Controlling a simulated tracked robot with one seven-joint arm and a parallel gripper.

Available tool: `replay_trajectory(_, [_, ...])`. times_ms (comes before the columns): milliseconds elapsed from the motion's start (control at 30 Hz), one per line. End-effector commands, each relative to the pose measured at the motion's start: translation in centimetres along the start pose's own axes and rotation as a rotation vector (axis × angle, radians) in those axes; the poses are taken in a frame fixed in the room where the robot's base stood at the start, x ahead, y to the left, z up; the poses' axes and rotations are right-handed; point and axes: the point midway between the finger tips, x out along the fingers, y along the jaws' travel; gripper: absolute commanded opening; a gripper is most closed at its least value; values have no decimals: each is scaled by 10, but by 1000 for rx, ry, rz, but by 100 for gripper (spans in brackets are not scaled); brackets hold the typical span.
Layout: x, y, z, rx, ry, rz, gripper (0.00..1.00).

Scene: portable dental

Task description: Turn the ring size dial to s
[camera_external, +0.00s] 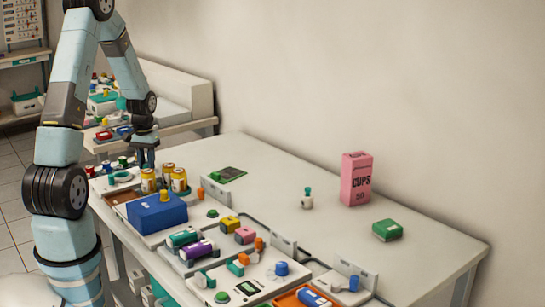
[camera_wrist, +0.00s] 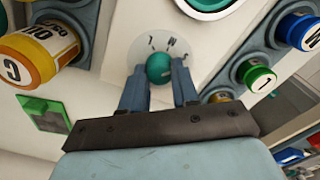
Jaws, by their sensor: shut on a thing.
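The ring size dial is a round teal knob (camera_wrist: 158,68) on a pale round plate (camera_wrist: 142,44) in the wrist view. Dark marks stand on the plate above the knob; one looks like M, but the others are too small to read surely. I cannot tell which letter the knob points to. My gripper (camera_wrist: 160,76) is shut on the knob, with one blue-grey finger on each side. In the external view my gripper (camera_external: 147,158) reaches down at the far left end of the table, and the knob is hidden there.
Yellow cans (camera_external: 179,180) and a blue box (camera_external: 157,212) stand close to my gripper. In the wrist view an orange-yellow can (camera_wrist: 38,53) is at left, a green-capped cylinder (camera_wrist: 259,80) at right.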

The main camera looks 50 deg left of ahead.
Motion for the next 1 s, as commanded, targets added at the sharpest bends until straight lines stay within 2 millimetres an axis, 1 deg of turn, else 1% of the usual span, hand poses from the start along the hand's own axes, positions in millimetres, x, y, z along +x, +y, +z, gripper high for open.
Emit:
replay_trajectory(200, [-1, 1, -1, 39, 2, 0, 0])
replay_trajectory(567, [-1, 1, -1, 43, 2, 0, 0])
replay_trajectory(600, [-1, 1, -1, 43, 2, 0, 31])
replay_trajectory(867, [0, 0, 0, 42, 1, 0, 55])
replay_trajectory(1000, [0, 0, 0, 42, 1, 0, 55])
